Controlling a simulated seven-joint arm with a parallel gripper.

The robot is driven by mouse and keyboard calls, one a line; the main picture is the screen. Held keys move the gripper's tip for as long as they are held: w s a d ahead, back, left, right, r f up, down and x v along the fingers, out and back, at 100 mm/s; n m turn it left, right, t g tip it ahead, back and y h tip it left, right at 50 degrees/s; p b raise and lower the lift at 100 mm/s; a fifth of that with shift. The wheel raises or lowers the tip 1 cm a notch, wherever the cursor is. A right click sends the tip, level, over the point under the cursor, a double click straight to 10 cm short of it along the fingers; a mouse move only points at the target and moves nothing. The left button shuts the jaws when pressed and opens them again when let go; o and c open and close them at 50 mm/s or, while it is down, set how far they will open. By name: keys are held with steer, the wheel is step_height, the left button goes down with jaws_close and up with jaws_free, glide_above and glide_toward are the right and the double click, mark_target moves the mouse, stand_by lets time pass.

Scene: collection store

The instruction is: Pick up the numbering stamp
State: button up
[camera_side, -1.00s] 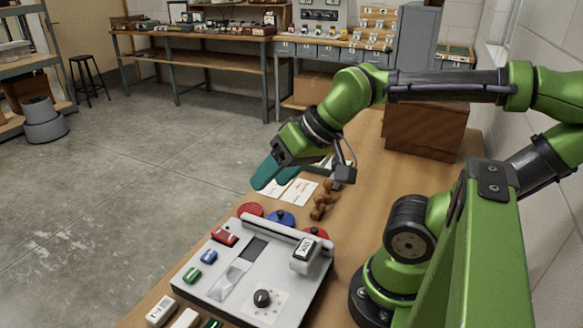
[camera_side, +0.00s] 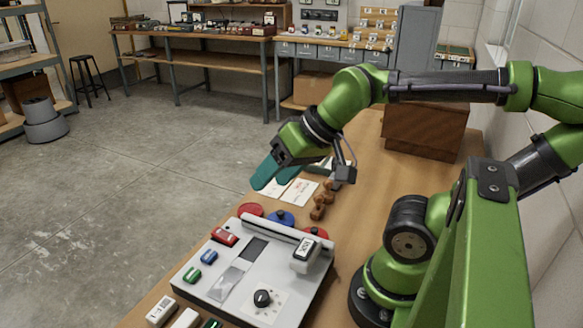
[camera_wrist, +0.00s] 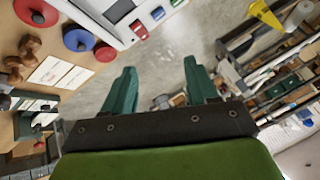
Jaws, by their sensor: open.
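My gripper (camera_side: 270,172) hangs over the far left edge of the bench with its teal fingers pointing down and left. In the wrist view its two fingers (camera_wrist: 160,66) are apart with nothing between them. I cannot tell for sure which object is the numbering stamp. A white and dark block with a marked face (camera_side: 305,252) sits on the right side of the pale flat unit (camera_side: 215,290). Small red (camera_side: 224,237), blue (camera_side: 209,257) and green (camera_side: 191,275) stamp-like blocks sit on its left. My gripper is apart from all of them.
Wooden-handled pieces (camera_side: 318,208) stand on the bench near white cards (camera_side: 299,192). Red (camera_side: 250,209) and blue (camera_side: 281,219) round pads lie behind the unit. A brown wooden box (camera_side: 425,133) stands at the bench's far end.

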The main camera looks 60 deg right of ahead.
steer(key=n+g+h, duration=0.2)
steer(key=n+g, duration=0.4)
steer(key=g, duration=0.1)
glide_toward(335, 162)
step_height(335, 162, down, 8)
steer(key=shift+w+d+f, duration=0.1)
steer(key=shift+f, duration=0.15)
steer(key=shift+s+f, duration=0.2)
steer(key=shift+f, duration=1.15)
steer(key=shift+s+f, duration=0.15)
steer(key=shift+f, duration=1.2)
